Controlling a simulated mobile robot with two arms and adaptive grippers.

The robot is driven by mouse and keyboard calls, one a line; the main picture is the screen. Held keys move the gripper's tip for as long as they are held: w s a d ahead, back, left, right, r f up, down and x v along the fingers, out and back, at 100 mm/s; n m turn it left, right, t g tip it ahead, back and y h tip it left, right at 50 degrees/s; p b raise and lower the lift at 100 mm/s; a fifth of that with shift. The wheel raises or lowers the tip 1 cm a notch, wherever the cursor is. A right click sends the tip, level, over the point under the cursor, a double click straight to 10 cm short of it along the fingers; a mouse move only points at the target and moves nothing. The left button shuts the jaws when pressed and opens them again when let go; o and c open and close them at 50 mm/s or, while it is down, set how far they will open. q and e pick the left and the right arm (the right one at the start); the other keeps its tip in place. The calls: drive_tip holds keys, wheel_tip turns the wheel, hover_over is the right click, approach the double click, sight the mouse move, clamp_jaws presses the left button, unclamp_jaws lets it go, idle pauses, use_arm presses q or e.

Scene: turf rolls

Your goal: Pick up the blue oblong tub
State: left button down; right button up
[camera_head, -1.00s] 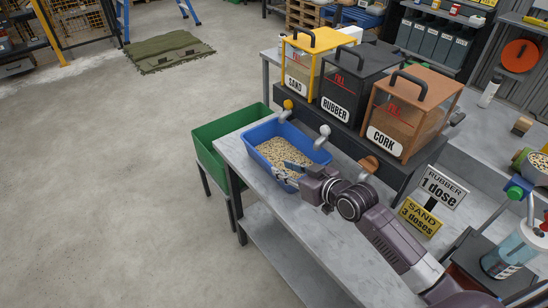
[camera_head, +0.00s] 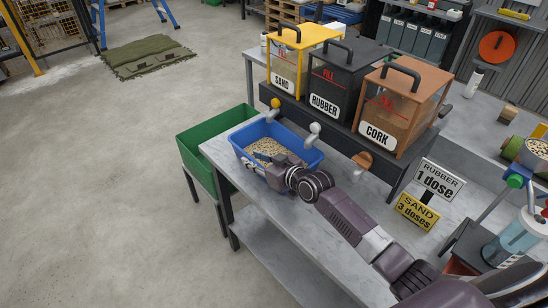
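The blue oblong tub (camera_head: 307,158) stands on the grey workbench (camera_head: 262,208) below the dispensers and holds pale granules (camera_head: 268,147). My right arm reaches in from the lower right. My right gripper (camera_head: 256,166) is at the tub's near side, at its front wall and rim. The fingers are small and partly hidden against the tub, so I cannot tell whether they are closed on the wall. My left gripper is not in view.
A green bin (camera_head: 202,140) stands left of the bench. Sand (camera_head: 284,67), rubber (camera_head: 332,85) and cork (camera_head: 385,118) dispensers stand behind the tub, their spouts near its back rim. Dose signs (camera_head: 438,182) stand to the right.

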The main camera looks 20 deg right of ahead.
drive_tip(key=shift+w+a+f, duration=0.1)
drive_tip(key=shift+w, duration=0.15)
clamp_jaws()
idle(0.3)
